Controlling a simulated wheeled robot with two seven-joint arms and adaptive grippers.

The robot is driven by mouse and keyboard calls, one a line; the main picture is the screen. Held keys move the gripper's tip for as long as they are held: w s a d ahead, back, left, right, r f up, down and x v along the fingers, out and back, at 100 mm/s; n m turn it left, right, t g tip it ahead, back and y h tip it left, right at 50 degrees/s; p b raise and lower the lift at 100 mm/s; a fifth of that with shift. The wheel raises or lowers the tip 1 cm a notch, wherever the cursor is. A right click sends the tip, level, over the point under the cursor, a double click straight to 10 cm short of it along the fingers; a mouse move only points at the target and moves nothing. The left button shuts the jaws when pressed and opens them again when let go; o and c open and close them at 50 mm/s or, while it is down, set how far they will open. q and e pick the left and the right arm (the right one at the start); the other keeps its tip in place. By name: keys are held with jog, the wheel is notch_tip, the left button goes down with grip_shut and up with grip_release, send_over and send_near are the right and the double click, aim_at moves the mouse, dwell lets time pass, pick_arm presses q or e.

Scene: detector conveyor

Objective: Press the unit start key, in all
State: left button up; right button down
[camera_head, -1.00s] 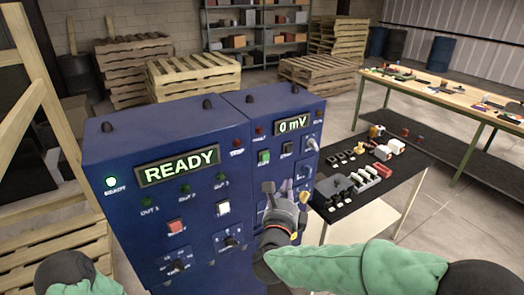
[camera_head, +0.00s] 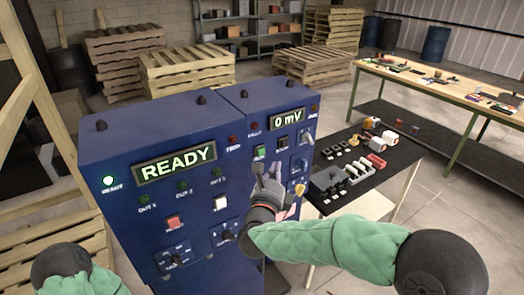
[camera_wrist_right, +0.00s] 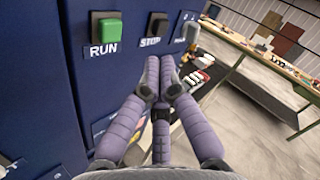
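A blue control cabinet (camera_head: 110,225) shows a lit READY display (camera_head: 175,163) and, on its right-hand section, a 0 mV display (camera_head: 288,118). The green RUN key (camera_head: 259,152) is on the right section; it also shows in the right wrist view (camera_wrist_right: 109,31). A black STOP key (camera_head: 283,144) is beside it. My right gripper (camera_head: 267,168) is in front of this section, below the keys. In the wrist view its fingers (camera_wrist_right: 159,65) are together and empty, below the STOP key and right of RUN. Contact with the panel cannot be told. My left gripper is out of view.
The left section carries a red key (camera_head: 173,222), a white key (camera_head: 220,202) and dark rotary switches. A black-topped table (camera_head: 400,170) with small parts stands close on the right. A workbench (camera_head: 430,85) and pallets (camera_head: 187,72) are farther back.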

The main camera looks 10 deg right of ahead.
aim_at(261, 152)
jog(key=shift+w+a+b, duration=0.1)
jog(key=shift+w+a, duration=0.15)
jog(key=shift+w, duration=0.45)
jog(key=shift+w+a+b, duration=0.15)
jog(key=shift+w+a, duration=0.1)
jog(key=shift+w, duration=0.5)
jog(key=shift+w+a+b, duration=0.1)
jog(key=shift+w+a, duration=0.15)
jog(key=shift+w, duration=0.45)
jog(key=shift+w+a+b, duration=0.15)
jog(key=shift+w+b, duration=0.25)
jog(key=shift+b, duration=0.15)
jog(key=shift+w+a, duration=0.15)
jog(key=shift+w, duration=0.25)
dwell(0.6)
jog(key=shift+s+b, duration=0.15)
jog(key=shift+b, duration=0.25)
jog(key=shift+s+d+b, duration=0.3)
jog(key=shift+s+b, duration=0.15)
jog(key=shift+s, duration=0.25)
